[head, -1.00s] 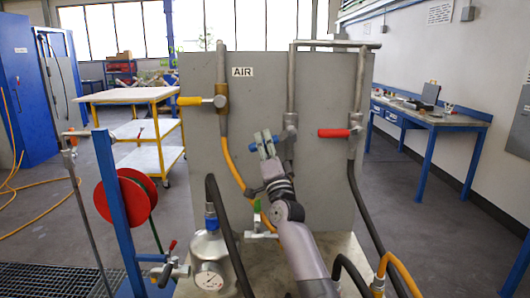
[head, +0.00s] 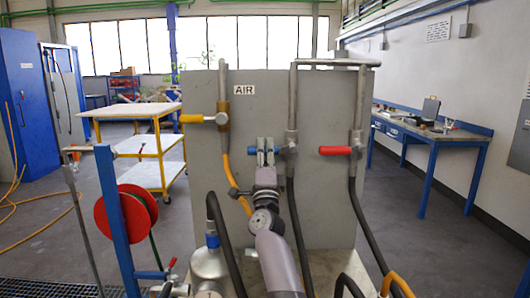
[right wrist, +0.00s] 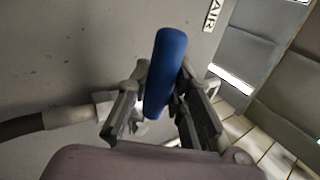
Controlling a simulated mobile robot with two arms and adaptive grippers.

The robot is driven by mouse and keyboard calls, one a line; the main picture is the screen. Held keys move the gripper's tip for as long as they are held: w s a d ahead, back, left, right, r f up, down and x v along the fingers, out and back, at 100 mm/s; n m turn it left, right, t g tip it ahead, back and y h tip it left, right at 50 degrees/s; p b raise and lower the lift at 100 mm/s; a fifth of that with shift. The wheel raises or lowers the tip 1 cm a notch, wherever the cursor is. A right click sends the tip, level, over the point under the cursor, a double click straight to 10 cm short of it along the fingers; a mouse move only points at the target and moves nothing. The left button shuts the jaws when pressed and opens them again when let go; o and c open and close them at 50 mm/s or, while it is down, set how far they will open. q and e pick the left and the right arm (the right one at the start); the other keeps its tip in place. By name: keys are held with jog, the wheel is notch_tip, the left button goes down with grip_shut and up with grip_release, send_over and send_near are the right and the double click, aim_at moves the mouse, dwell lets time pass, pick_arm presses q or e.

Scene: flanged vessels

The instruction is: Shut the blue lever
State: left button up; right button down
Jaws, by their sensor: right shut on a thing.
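The blue lever (right wrist: 165,75) shows between the two fingers of my right gripper (right wrist: 160,115) in the right wrist view. In the head view, the right gripper (head: 265,147) is at the middle pipe's valve (head: 290,149), just left of it. My left gripper is not in view.
A yellow lever (head: 192,119) is on the left pipe and a red lever (head: 335,151) on the right pipe of the grey panel (head: 330,210). Dark hoses hang close beside my arm. A red reel (head: 125,212) and blue post stand at left.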

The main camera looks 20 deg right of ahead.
jog(key=shift+r, duration=0.1)
jog(key=c, duration=1.4)
grip_release()
jog(key=shift+v, duration=3.8)
